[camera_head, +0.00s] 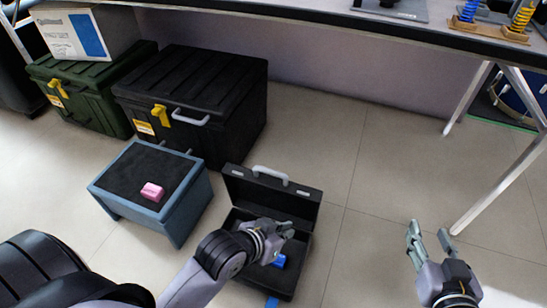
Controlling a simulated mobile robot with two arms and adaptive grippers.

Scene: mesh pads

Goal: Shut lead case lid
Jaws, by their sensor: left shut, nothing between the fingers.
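The lead case (297,281) is a small black case on the floor at the lower middle. Its lid (270,200) stands up at the back, open, with a grey handle (270,172) on it. A blue item (279,261) lies inside the case. My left gripper (288,227) is shut and empty, over the case's interior in front of the lid; whether it touches the lid cannot be told. My arm hides the left part of the case. My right gripper (430,232) is open and empty above the floor to the right.
A blue-grey box (172,222) with a dark top and a pink block (152,192) stands left of the case. A large black case (225,90) and a green case (85,85) stand behind. The table (330,22) has a leg (505,175) at right. Floor between case and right gripper is clear.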

